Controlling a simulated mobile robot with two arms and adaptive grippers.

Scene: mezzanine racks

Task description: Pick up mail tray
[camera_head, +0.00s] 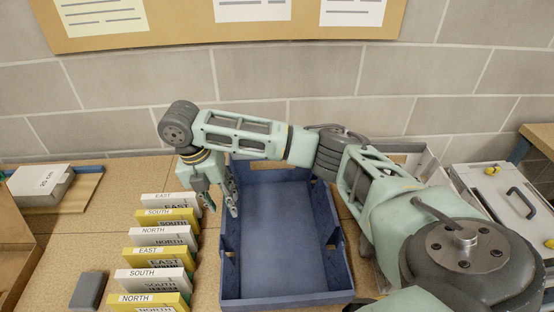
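The blue mail tray (285,235) stands empty on the wooden table, with its long side running away from me. My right arm reaches in from the right and crosses over the tray's back end. My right gripper (222,209) points down at the tray's left wall, near the back left corner. Its fingers are spread apart, and they appear to be on either side of that wall. Whether they touch it I cannot tell. The arm hides part of the tray's back end. My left gripper is not in view.
Several white and yellow labelled dividers (160,233) stand in a row just left of the tray. A grey block (88,290) and a white box (40,182) lie farther left. A grey case (510,190) is at the right. A block wall closes the back.

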